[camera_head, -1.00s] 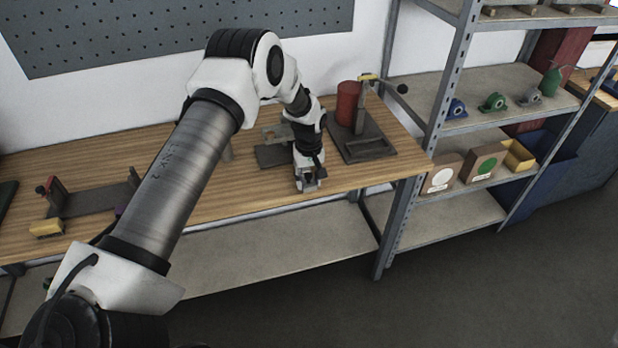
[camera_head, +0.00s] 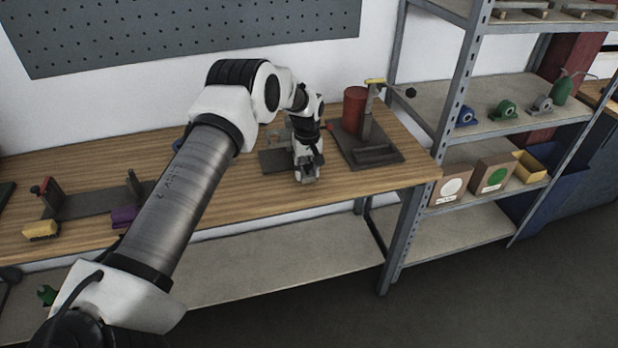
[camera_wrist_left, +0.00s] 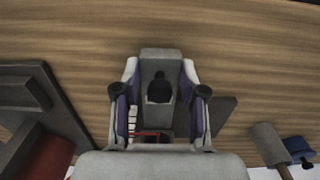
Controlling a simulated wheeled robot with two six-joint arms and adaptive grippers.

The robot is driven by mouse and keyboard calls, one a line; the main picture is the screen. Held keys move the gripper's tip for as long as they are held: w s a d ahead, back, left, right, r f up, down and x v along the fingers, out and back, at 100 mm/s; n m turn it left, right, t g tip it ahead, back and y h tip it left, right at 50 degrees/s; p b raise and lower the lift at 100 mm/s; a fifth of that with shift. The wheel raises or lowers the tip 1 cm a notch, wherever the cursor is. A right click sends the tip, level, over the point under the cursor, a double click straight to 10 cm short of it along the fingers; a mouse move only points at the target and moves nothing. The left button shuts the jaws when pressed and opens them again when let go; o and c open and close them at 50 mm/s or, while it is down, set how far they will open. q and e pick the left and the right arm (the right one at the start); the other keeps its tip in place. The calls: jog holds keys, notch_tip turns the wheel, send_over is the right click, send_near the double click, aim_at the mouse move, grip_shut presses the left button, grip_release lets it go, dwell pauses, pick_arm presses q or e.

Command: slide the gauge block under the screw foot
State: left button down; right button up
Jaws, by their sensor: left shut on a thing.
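My left gripper (camera_head: 307,175) is over the front part of the wooden bench, pointing down. In the left wrist view the fingers (camera_wrist_left: 160,100) are shut on a grey block with a dark knob, which I take as the gauge block (camera_wrist_left: 160,55). One end of the block sticks out past the fingertips. A dark plate (camera_head: 273,160) lies behind and left of the gripper, partly hidden by my arm. A small white piece with a red line (camera_wrist_left: 134,122) shows by the fingers. I cannot make out the screw foot. My right gripper is out of view.
Right of the gripper stands a dark base plate (camera_head: 394,157) with a post and a red cylinder (camera_head: 354,108). Left on the bench are a dark fixture (camera_head: 92,203), a yellow block (camera_head: 41,231) and a purple block (camera_head: 124,217). A metal shelf (camera_head: 456,90) stands at right.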

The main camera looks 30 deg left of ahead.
pick_arm(q)
jog(key=shift+r, duration=0.1)
dwell(0.6)
jog(key=c, duration=0.6)
grip_release()
notch_tip(320, 180, up, 12)
jog(key=shift+f, duration=0.1)
